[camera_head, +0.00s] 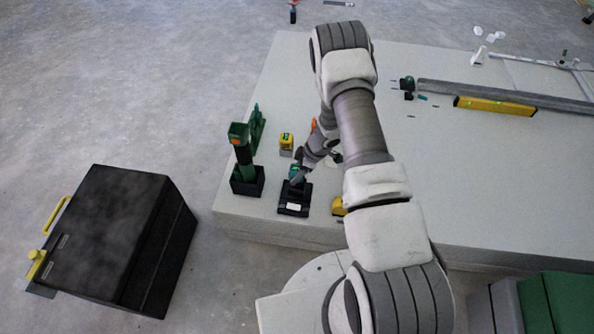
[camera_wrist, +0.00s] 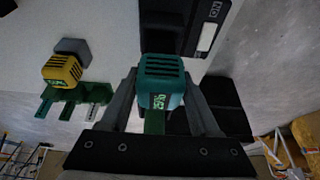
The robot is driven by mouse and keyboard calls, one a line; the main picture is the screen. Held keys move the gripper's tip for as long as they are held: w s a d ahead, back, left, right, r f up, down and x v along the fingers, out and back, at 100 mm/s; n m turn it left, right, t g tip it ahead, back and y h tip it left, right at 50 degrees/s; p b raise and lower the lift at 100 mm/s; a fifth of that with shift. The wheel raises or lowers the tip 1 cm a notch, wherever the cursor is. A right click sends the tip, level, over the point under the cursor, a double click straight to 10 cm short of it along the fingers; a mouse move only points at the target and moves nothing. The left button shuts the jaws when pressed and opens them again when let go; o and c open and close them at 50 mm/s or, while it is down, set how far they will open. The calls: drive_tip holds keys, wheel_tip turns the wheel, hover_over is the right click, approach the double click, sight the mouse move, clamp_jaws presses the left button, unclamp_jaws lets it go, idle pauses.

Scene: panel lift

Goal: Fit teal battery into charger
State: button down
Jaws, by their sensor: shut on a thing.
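The teal battery (camera_wrist: 161,80) has dark slots on its top and a green label, and sits between my gripper's fingers in the wrist view. My gripper (camera_wrist: 160,95) is shut on it. In the head view the battery (camera_head: 294,171) is a small teal patch under my gripper (camera_head: 298,172). The black charger (camera_head: 293,208), with a white label, lies near the table's front edge. In the wrist view the charger (camera_wrist: 207,36) shows at the top, just beyond the battery. The battery hides part of it, and I cannot tell whether they touch.
A green and black tool (camera_head: 243,155) stands upright left of the charger, with a green piece (camera_head: 257,125) behind it. A yellow block (camera_head: 286,139) is further back. Another yellow item (camera_head: 339,206) lies right of the charger. A black case (camera_head: 110,235) stands on the floor.

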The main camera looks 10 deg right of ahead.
drive_tip(key=shift+w+f, duration=0.1)
drive_tip(key=shift+f, duration=0.45)
idle(0.6)
drive_tip(key=shift+f+b, duration=0.4)
drive_tip(key=shift+f+b, duration=0.3)
drive_tip(key=shift+f, duration=0.2)
drive_tip(key=shift+f, duration=0.35)
drive_tip(key=shift+f, duration=0.15)
idle(0.6)
drive_tip(key=shift+c, duration=0.2)
unclamp_jaws()
drive_tip(key=p+v, duration=0.5)
drive_tip(key=v, duration=1.2)
drive_tip(key=shift+r+p, duration=0.2)
drive_tip(key=shift+p, duration=0.15)
